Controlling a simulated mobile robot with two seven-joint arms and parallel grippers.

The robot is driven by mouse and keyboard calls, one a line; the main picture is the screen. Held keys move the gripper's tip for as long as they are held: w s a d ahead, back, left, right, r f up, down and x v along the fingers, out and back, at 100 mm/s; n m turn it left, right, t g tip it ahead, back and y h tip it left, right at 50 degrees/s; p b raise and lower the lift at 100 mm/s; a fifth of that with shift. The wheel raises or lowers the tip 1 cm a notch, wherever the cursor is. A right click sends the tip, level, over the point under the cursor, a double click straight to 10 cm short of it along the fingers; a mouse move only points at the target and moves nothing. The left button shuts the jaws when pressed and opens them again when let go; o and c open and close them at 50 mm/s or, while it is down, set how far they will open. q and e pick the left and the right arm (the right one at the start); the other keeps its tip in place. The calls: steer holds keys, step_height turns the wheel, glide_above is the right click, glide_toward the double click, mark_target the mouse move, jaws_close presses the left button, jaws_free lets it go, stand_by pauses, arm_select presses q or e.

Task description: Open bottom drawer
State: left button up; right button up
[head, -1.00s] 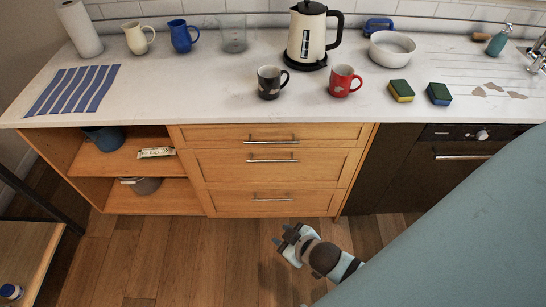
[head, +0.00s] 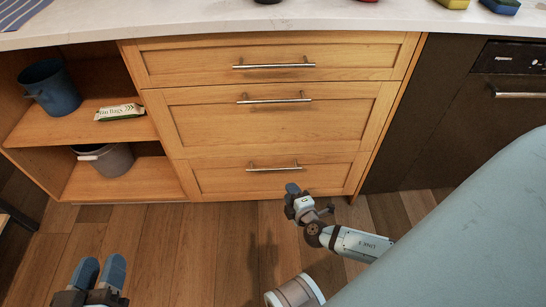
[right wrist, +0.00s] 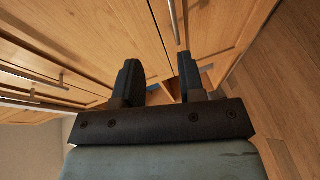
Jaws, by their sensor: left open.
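The bottom drawer (head: 225,180) of the wooden cabinet is shut, flush with the front. Its horizontal metal handle (head: 272,169) is fully visible in the head view. My right gripper (head: 293,190) is just below and slightly right of that handle, apart from it in the picture. In the right wrist view my right gripper (right wrist: 160,80) has its two dark fingers spread, with nothing between them. A metal handle bar (right wrist: 173,22) lies beyond the gap between the fingertips. My left gripper (head: 101,270) is open and empty over the floor at lower left.
Two more shut drawers (head: 270,60) with bar handles are above. Open shelves (head: 130,180) at left hold a blue pot (head: 50,88), a packet (head: 119,112) and a grey pot (head: 105,160). A dark oven (head: 510,115) stands right. The wooden floor in front is clear.

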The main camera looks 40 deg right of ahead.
step_height(320, 180, down, 2)
steer(key=w+f+n, duration=0.1)
steer(key=b, duration=0.2)
glide_toward(272, 169)
steer(key=w+f, duration=0.1)
steer(key=w, duration=0.1)
steer(key=x, duration=0.2)
steer(key=b+x, duration=0.1)
steer(key=x, duration=0.5)
steer(key=shift+d, duration=0.3)
arm_select(q)
steer(key=shift+w+f+m+h, duration=0.3)
steer(key=shift+w+f+m, duration=0.3)
steer(key=shift+m, duration=0.2)
arm_select(e)
jaws_close()
